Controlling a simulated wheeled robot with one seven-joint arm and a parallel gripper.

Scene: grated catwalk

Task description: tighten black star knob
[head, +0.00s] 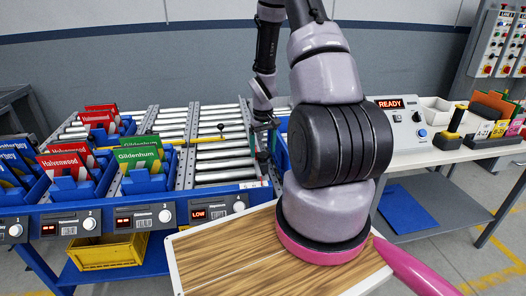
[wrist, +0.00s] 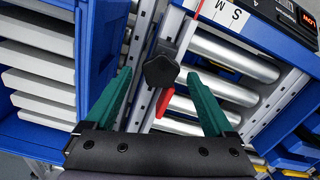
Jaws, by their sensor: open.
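The black star knob (wrist: 161,71) shows in the wrist view, on a slotted metal rail beside the rollers. A red lever or pointer (wrist: 164,102) lies just below it in that view. My gripper (wrist: 158,74) is open, with one green finger on each side of the knob. I cannot tell whether either finger touches it; gaps show on both sides. In the head view my gripper (head: 263,153) points down at the right end of the roller lanes, and the knob there is too small or hidden to make out.
Blue bins with red and green cards (head: 139,157) stand left on the rollers. A yellow bar (head: 190,141) with a small black knob crosses the lanes. A LOW display (head: 198,214) sits on the front rail. A white bench with a READY box (head: 400,125) stands right.

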